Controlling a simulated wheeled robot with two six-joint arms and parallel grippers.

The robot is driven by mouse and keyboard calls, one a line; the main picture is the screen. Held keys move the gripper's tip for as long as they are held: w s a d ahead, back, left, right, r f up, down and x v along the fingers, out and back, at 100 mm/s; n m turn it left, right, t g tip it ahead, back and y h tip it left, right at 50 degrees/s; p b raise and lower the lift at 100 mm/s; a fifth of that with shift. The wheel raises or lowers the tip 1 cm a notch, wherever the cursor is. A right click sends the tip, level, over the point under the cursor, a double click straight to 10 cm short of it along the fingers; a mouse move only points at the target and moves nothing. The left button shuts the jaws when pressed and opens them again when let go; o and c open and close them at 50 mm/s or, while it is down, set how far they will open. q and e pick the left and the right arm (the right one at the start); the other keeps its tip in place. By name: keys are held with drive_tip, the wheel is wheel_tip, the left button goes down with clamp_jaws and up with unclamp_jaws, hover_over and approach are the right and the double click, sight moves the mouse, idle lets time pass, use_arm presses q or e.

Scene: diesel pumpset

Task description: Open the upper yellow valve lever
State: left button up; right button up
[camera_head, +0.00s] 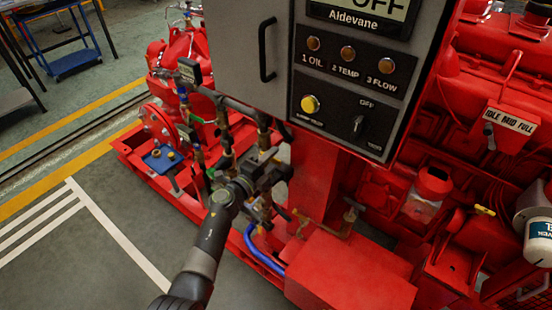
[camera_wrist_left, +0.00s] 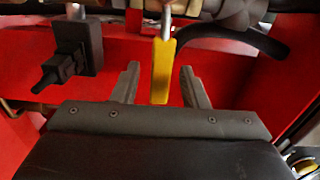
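The yellow valve lever (camera_wrist_left: 162,72) hangs straight down from a metal stem at the top middle of the left wrist view. My left gripper (camera_wrist_left: 159,82) is open there, with one finger on each side of the lever and a visible gap on both sides. I cannot tell the exact depth of the lever between the fingers. In the head view, my left gripper (camera_head: 266,172) is at the pipework under the grey control box, and the hand hides the lever. My right gripper is not in view.
The grey control box (camera_head: 243,50) hangs just above the left hand. A blue hose (camera_head: 262,250) and a red box (camera_head: 350,275) are below and right. In the left wrist view, a black fitting (camera_wrist_left: 68,62) is left of the fingers and a black hose (camera_wrist_left: 245,38) is right.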

use_arm(q)
drive_tip(key=shift+b+x, duration=0.3)
drive_tip(key=shift+x, duration=1)
clamp_jaws()
